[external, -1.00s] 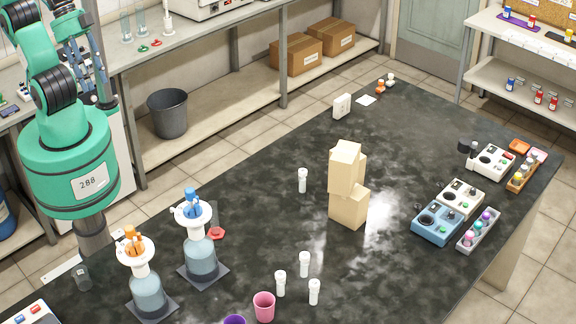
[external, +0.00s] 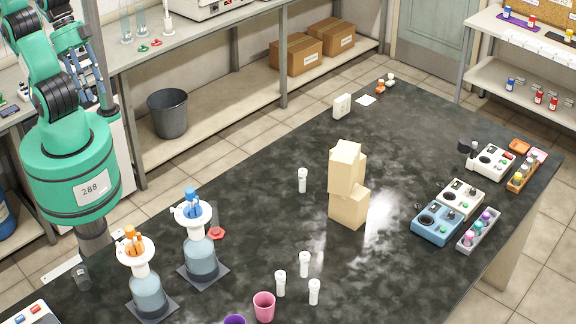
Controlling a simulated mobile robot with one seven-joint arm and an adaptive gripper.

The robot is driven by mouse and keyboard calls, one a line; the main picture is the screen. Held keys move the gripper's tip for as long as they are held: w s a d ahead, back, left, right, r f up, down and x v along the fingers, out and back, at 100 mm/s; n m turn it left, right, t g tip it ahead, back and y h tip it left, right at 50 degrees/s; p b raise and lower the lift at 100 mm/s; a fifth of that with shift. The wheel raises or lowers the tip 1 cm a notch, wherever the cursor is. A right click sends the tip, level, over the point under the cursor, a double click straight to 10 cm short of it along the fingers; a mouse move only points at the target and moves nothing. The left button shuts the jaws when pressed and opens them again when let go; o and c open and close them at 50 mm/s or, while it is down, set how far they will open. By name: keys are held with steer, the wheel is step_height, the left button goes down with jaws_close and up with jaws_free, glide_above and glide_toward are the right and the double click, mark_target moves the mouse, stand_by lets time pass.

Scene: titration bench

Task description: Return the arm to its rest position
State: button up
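My arm is at the far left of the external view, folded above my green body, which bears the number 288. My gripper (external: 94,88) appears to be the dark and blue-grey linkage behind the upper arm, partly covered by the arm links. It is too small and too hidden to tell whether its fingers are open or shut. I see nothing clearly held in it. It is well away from the things on the dark bench.
The dark bench (external: 280,130) holds two glass flasks, one with a blue top (external: 200,245) and one with an orange top (external: 145,285), near my body. Wooden blocks (external: 347,185), white vials, a pink cup (external: 264,306) and instruments (external: 438,222) also stand there. A bin (external: 168,114) is behind.

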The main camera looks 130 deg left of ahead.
step_height(320, 180, down, 11)
steer(key=b, duration=1)
steer(key=shift+f, duration=0.2)
stand_by(0.5)
